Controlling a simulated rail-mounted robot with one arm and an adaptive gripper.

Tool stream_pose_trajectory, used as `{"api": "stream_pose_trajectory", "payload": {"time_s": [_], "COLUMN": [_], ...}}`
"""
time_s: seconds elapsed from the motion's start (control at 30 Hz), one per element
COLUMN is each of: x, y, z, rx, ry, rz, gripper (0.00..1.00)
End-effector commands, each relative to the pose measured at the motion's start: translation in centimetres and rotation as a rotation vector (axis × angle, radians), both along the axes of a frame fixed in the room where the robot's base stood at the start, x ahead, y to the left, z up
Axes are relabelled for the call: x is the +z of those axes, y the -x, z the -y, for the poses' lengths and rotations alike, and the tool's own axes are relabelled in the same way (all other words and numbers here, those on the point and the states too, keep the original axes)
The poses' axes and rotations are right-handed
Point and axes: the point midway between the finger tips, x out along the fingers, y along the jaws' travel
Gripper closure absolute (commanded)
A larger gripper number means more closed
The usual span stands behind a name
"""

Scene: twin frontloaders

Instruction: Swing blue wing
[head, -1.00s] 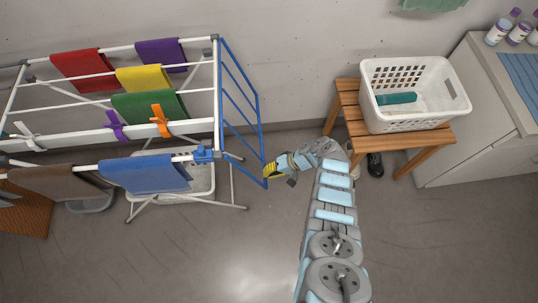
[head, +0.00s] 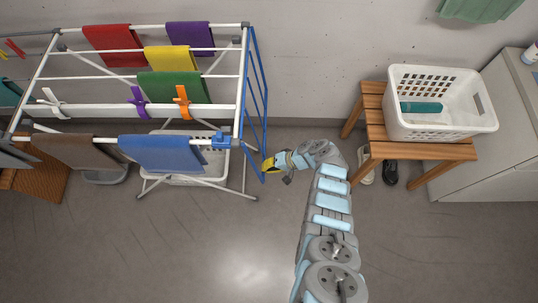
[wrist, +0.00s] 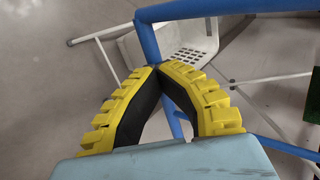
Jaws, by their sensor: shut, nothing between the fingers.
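The blue wing (head: 266,112) is a barred frame at the right end of the white drying rack (head: 75,110). It stands at a narrow angle to the rack's end. My gripper (head: 266,165) has yellow ridged fingers and is at the wing's lower outer corner, on its right side. In the wrist view the fingertips (wrist: 160,70) meet with nothing between them. A blue bar of the wing (wrist: 149,42) runs just past the tips and partly behind them. I cannot tell whether they touch it.
Coloured cloths and clothespins hang on the rack, with a blue cloth (head: 160,154) at the front. A white basket (head: 195,180) is under it. A wooden bench (head: 375,115) with a white laundry basket (head: 440,125) stands right, shoes beneath. The floor in front is clear.

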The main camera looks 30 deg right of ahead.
Motion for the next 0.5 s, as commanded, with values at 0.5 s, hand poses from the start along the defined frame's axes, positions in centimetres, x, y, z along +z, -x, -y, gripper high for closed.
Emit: {"api": "stream_pose_trajectory", "payload": {"time_s": [0.5], "x": [-0.2], "y": [-1.3], "z": [-2.1], "rx": [0.003], "ry": [0.001], "rz": [0.001], "gripper": [1.0]}}
